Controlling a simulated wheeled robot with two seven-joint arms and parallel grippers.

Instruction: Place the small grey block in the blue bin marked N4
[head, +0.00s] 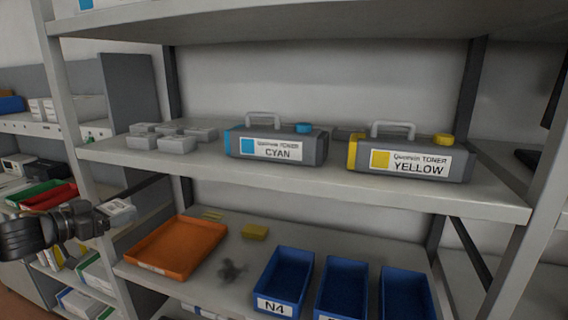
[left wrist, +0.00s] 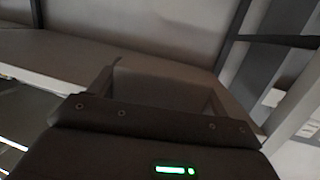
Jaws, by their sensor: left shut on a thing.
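My left gripper (head: 101,219) comes in from the left and is shut on a small grey block (head: 119,210). The blue bin marked N4 (head: 272,306) stands at the front of the lower shelf, the leftmost of three blue bins. It looks empty. My right gripper is not in view.
An orange tray (head: 180,265), a yellow block (head: 255,231) and a dark cluttered thing (head: 232,270) lie left of the bins. The upper shelf (head: 330,180) above them holds several grey blocks (head: 176,144), a cyan toner (head: 275,145) and a yellow toner (head: 410,160). A shelf post (head: 75,130) stands at left.

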